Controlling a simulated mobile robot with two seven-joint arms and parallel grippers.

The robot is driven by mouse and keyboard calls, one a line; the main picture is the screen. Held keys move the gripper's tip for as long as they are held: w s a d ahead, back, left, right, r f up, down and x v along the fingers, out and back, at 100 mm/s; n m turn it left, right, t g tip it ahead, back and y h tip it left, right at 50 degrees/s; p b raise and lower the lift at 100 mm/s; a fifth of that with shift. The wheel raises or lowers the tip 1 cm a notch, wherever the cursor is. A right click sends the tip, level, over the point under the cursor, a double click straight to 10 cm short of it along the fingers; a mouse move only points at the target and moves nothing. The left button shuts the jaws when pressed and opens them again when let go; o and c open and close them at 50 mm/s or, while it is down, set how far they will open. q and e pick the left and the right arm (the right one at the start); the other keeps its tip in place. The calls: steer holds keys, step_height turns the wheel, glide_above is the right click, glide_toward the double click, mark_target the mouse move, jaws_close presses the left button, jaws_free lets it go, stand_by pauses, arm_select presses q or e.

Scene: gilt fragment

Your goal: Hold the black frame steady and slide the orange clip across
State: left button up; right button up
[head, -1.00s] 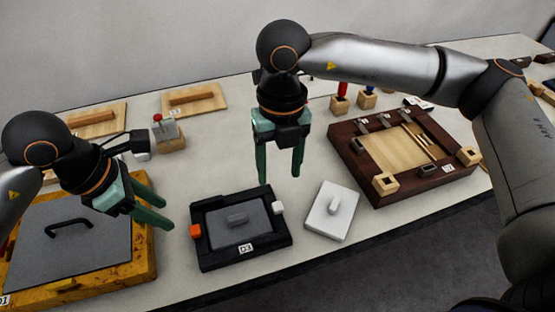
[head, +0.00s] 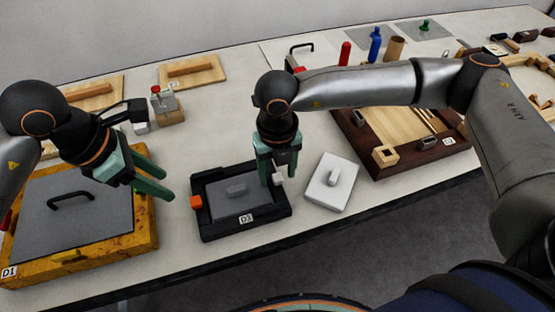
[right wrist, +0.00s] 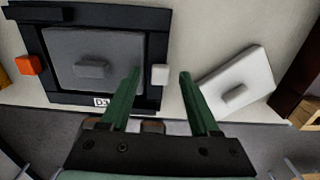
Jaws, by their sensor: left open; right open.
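The black frame (head: 240,220), labelled D3, lies flat on the table around a grey panel with a raised handle (head: 236,190). The orange clip (head: 196,202) sits on its left side and a white clip (head: 278,180) on its right side. In the right wrist view the orange clip (right wrist: 28,65) is at far left and the white clip (right wrist: 160,74) lies between the lines of my fingers. My right gripper (head: 279,182) is open above the frame's right edge, around or just over the white clip; contact is unclear. My left gripper (head: 170,180) is open, left of the frame, empty.
A white plate with a handle (head: 332,182) lies just right of the frame. A yellow-brown box with a grey lid (head: 140,245) is at left, under my left gripper. A dark wooden tray (head: 365,165) stands further right. The table's front edge is close below the frame.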

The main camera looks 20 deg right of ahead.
steer(key=shift+f, duration=0.2)
jaws_close()
stand_by(0.5)
